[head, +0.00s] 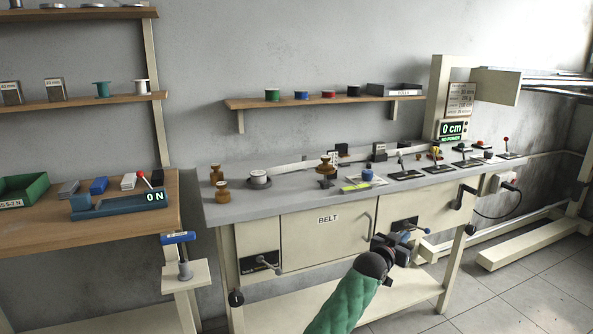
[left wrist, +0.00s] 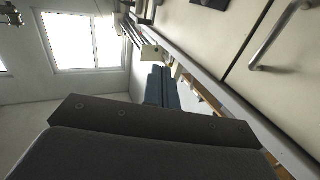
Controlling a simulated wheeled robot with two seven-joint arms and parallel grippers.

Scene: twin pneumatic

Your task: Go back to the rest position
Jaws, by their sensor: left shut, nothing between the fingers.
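My left gripper (head: 418,233) is at the end of my green-sleeved arm, in front of the grey-topped workbench (head: 290,211) and below its top edge. Its fingers are closed together with nothing held. In the left wrist view the left gripper (left wrist: 163,90) shows as two blue-grey fingers side by side, pointing along the bench's front. In the head view it appears close to the bench's right drawer front; whether it touches anything cannot be told. My right gripper is not in view.
The bench front has a BELT door (head: 325,238) with a bar handle and a black crank (head: 463,197) at right. Weights, levers and a 0 cm display (head: 452,129) stand on top. A wooden table (head: 95,233) is at left. Tiled floor (head: 530,285) is clear at lower right.

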